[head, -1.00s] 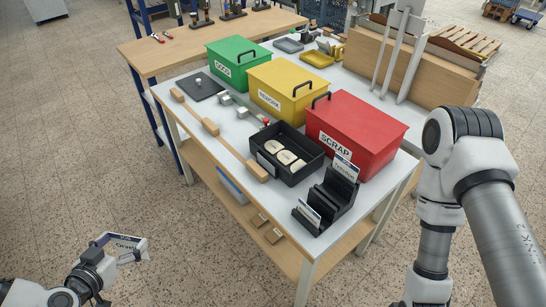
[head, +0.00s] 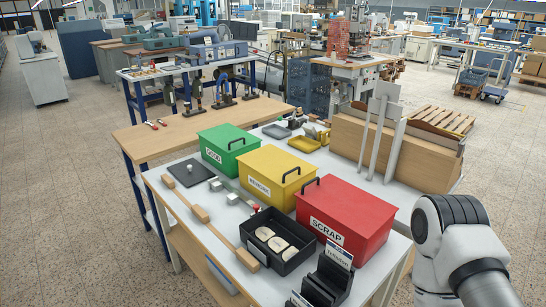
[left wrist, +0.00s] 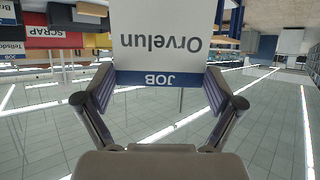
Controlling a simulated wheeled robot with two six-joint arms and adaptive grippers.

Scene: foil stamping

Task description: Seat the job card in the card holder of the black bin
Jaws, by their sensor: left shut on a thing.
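The job card (left wrist: 160,45), white with a blue JOB band and the name Orvelun, reads upside down in the left wrist view. My left gripper (left wrist: 160,80) is shut on its banded edge; neither shows in the head view now. The black bin (head: 300,261) is an open tray on the white table, holding several cream round pieces. Its left-facing front wall, where the holder sits, shows small in the head view and its details are hard to tell. My right arm stands at the right edge; its gripper is out of view.
A black stepped rack (head: 327,283) with cards stands right of the bin, at the lower picture edge. Red (head: 350,222), yellow (head: 270,178) and green (head: 226,150) lidded boxes stand behind. A wooden bar (head: 220,228) lies along the table's front.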

